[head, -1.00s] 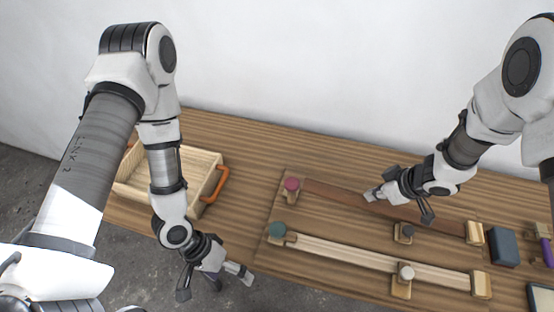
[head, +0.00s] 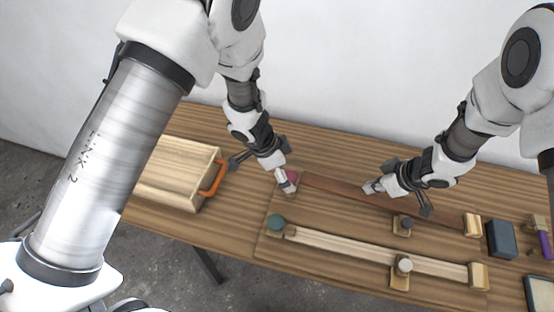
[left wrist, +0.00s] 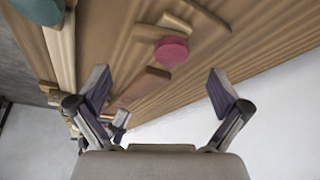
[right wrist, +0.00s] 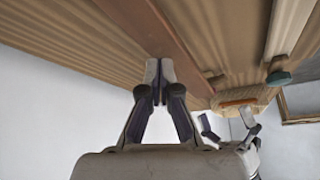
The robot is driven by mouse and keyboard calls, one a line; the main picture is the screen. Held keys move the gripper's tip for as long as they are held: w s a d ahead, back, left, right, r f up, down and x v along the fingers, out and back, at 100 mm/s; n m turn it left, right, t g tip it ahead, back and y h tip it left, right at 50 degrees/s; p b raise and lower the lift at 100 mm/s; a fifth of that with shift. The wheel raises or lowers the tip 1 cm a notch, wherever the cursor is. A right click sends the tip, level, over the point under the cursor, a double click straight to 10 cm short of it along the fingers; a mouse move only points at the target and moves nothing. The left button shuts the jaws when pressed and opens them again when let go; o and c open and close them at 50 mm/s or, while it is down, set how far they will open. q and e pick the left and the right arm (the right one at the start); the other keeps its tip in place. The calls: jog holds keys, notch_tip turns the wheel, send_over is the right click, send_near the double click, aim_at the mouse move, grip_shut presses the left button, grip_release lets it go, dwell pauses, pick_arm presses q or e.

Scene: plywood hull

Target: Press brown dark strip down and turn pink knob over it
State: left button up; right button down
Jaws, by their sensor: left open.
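The dark brown strip (head: 332,191) lies along the back of the board, its left end near the pink knob (head: 294,176). In the left wrist view the round pink knob (left wrist: 172,51) sits on a wooden piece beyond the fingers. My left gripper (head: 285,184) is open and empty at the knob, partly covering it in the head view. My right gripper (head: 371,189) is at the middle of the strip, fingertips together. In the right wrist view the closed fingertips (right wrist: 159,68) are over the strip (right wrist: 165,35); contact cannot be told.
A pale strip (head: 370,253) lies at the front, with a teal knob (head: 277,223) and a white-topped knob (head: 403,265). A dark knob (head: 404,223) stands between the strips.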

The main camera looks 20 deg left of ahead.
aim_at(291, 180)
pick_arm(q)
jog(key=x, duration=0.5)
jog(key=shift+f, duration=0.15)
jog(key=shift+s, duration=0.15)
jog(key=c, duration=1.2)
pick_arm(e)
jog(key=shift+s, duration=0.1)
jog(key=shift+f, duration=0.1)
pick_arm(q)
jog(key=shift+s+f, duration=0.1)
pick_arm(e)
jog(key=shift+f, duration=0.6)
jog(key=shift+f, duration=0.2)
